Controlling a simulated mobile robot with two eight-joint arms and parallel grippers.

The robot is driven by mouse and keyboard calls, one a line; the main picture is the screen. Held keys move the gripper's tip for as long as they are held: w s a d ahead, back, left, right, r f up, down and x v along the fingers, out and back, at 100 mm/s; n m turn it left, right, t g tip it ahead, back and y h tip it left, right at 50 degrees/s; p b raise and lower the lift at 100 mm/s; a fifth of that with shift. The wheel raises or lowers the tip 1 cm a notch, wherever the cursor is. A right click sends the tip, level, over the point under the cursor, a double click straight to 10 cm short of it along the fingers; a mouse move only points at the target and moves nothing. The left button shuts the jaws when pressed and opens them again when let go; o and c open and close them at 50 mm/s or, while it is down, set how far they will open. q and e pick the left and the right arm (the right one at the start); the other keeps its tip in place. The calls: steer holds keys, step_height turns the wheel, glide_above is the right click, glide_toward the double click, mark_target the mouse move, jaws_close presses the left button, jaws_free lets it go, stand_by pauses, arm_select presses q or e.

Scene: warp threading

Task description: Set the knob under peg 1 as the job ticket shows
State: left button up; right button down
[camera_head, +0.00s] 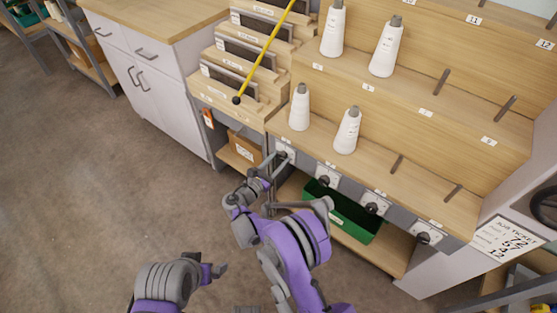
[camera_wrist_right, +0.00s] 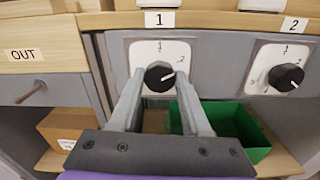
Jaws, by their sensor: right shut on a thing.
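The knob under peg 1 (camera_wrist_right: 160,77) is black and round on a white dial plate below the label 1. Its white pointer mark points up and right. My right gripper (camera_wrist_right: 160,80) has one finger on each side of the knob and is shut on it. In the head view the right gripper (camera_head: 274,163) is at the leftmost dial of the rack front. The job ticket (camera_head: 508,241) is a white sheet at the right; its figures are too small to read surely. My left gripper (camera_head: 217,271) is low, away from the rack; its jaw opening is unclear.
The knob under peg 2 (camera_wrist_right: 286,77) is close on the right, with more dials along the rack front. White thread cones (camera_head: 300,107) stand on pegs above. A green bin (camera_head: 345,222) is below. A yellow rod (camera_head: 265,52) crosses the left trays.

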steer(key=shift+m, duration=0.3)
steer(key=m+b, duration=0.1)
steer(key=m, duration=0.3)
steer(key=shift+m, duration=0.3)
steer(key=m+b, duration=0.1)
steer(key=m, duration=1.1)
steer(key=shift+m, duration=0.4)
steer(key=m, duration=0.5)
steer(key=shift+w+r, duration=0.1)
steer(key=shift+m, duration=0.4)
steer(key=shift+c, duration=1.8)
jaws_free()
steer(key=shift+d, duration=0.1)
